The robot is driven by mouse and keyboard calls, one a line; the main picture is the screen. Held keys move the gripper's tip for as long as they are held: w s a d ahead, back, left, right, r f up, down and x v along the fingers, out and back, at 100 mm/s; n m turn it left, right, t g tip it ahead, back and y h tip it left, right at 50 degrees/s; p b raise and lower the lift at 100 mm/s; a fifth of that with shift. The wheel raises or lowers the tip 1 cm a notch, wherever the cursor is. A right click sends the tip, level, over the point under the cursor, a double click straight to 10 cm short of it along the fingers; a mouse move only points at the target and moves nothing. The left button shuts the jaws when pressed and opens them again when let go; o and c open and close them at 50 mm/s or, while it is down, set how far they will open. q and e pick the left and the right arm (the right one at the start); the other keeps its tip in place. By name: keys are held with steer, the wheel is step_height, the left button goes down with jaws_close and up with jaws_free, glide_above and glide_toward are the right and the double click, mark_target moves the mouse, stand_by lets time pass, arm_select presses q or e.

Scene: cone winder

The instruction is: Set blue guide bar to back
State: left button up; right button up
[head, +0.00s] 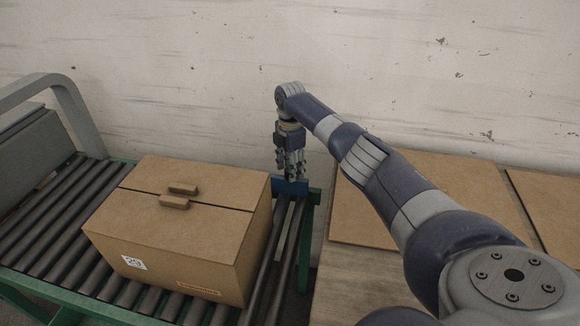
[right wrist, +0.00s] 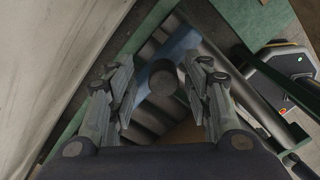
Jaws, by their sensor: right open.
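The blue guide bar (head: 297,188) shows as a small blue piece at the far right end of the roller conveyor, beside the box. Its blue surface also shows in the right wrist view (right wrist: 176,48), beyond a dark round post or knob (right wrist: 163,78). My right gripper (head: 290,177) points down just above the blue piece. In the right wrist view its fingers (right wrist: 160,76) are apart, one on each side of the dark knob. I cannot tell whether they touch it. Much of the bar is hidden by the gripper and the box. My left gripper is not in view.
A closed cardboard box (head: 185,225) stands on the rollers (head: 45,235), close to the bar. A grey arch (head: 75,105) spans the conveyor at left. Flat cardboard sheets (head: 375,215) lie on a table at right. A pale wall (head: 180,70) stands close behind.

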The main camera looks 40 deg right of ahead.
step_height(320, 180, up, 12)
stand_by(0.5)
stand_by(0.4)
